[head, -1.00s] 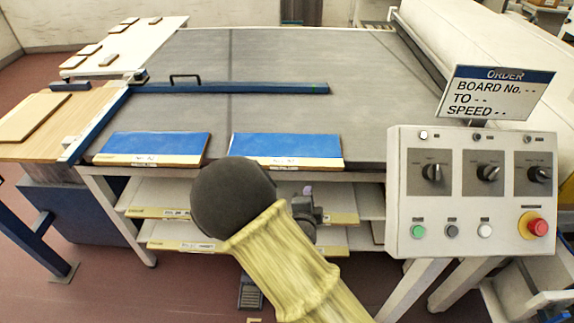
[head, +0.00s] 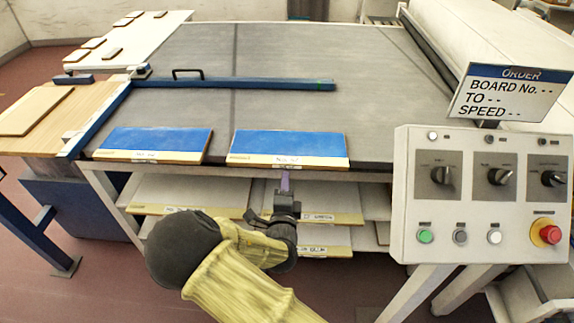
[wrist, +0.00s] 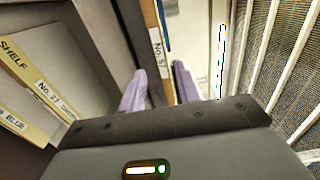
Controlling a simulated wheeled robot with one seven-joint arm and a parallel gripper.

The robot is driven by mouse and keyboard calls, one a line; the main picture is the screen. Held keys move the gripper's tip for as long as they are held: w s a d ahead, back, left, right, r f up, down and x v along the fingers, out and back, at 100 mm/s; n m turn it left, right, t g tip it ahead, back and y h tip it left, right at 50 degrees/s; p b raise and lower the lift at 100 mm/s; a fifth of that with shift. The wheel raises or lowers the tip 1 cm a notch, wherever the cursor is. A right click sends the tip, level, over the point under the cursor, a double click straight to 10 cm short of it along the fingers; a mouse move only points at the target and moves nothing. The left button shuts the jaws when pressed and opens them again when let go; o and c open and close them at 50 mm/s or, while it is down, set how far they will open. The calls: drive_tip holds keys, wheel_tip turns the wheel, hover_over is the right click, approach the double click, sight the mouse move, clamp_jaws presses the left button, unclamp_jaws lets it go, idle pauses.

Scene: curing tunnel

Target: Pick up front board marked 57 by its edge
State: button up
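The front board on the right (head: 288,145) has a blue face and a pale front edge strip, and lies on the grey table top at its front edge. Its label is too small to read in the head view. In the wrist view the board's edge (wrist: 150,22) carries a label that reads No.57. My gripper (head: 285,178) is just below this board's front edge. In the wrist view the two purple fingers (wrist: 159,86) stand apart, one to each side of the line of the board's edge. I cannot tell whether they touch it.
A second blue-faced board (head: 152,145) lies to the left. Shelves under the table hold several pale boards (head: 190,190); one label (wrist: 50,92) reads No.21. A blue bar (head: 240,85) crosses the table. A control panel (head: 483,195) stands to the right.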

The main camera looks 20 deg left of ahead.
sight(287, 166)
drive_tip(key=b+x, duration=0.1)
drive_tip(key=x, duration=0.6)
drive_tip(key=shift+w+a+f, duration=0.1)
drive_tip(key=shift+w, duration=0.3)
clamp_jaws()
drive_tip(key=shift+r, duration=0.2)
drive_tip(key=shift+r+p, duration=0.45)
drive_tip(key=shift+r, duration=1.1)
drive_tip(key=shift+f, duration=0.1)
